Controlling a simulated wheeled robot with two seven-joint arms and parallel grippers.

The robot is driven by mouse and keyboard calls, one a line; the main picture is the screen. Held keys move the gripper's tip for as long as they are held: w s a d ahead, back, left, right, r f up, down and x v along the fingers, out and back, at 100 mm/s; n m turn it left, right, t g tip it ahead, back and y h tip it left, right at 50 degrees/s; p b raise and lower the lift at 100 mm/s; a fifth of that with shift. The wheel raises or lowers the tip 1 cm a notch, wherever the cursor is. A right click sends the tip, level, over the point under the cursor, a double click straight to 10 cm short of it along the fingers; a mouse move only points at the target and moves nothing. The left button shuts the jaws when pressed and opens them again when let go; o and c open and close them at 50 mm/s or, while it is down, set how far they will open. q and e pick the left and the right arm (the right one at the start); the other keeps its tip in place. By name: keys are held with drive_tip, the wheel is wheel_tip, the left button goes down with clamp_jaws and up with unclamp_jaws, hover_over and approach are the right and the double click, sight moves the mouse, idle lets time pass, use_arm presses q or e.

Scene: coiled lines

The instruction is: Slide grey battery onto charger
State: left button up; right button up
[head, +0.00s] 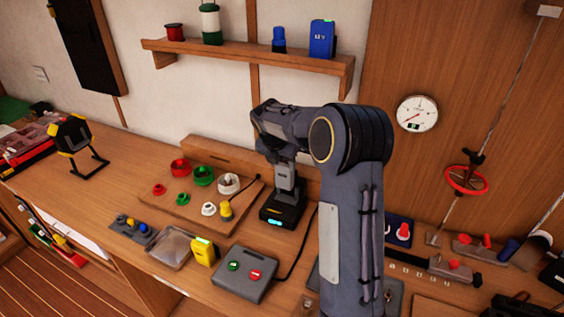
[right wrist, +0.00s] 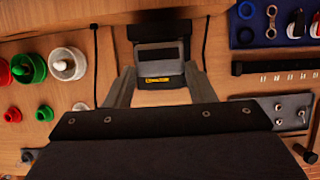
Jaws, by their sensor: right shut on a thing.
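The black charger (head: 284,216) stands on the bench with a lit cyan display at its front. My right gripper (head: 286,184) points down directly over it. In the right wrist view, the two grey fingers of this gripper (right wrist: 160,84) flank the grey battery (right wrist: 158,56), which is dark with a paler band and a yellow label on its near edge. The gripper is shut on the battery. The arm and fingers hide much of the battery in the head view, and I cannot tell whether it is seated on the charger. My left gripper is not in view.
Left of the charger is a wooden board (head: 184,212) with red, green and white knobs. In front are a yellow device (head: 203,251) and a grey button box (head: 244,274). A black cable (head: 299,250) runs by the charger. A shelf (head: 250,58) hangs above.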

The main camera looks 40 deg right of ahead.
sight(283, 181)
drive_tip(key=shift+f, duration=0.45)
idle(0.6)
idle(0.7)
drive_tip(key=shift+f+b, duration=0.9)
drive_tip(key=shift+f, duration=0.95)
idle(0.6)
idle(0.8)
drive_tip(key=shift+f+b, duration=0.45)
drive_tip(key=shift+f, duration=0.75)
drive_tip(key=o, duration=1.6)
drive_tip(key=b+v, duration=0.1)
drive_tip(key=v, duration=0.7)
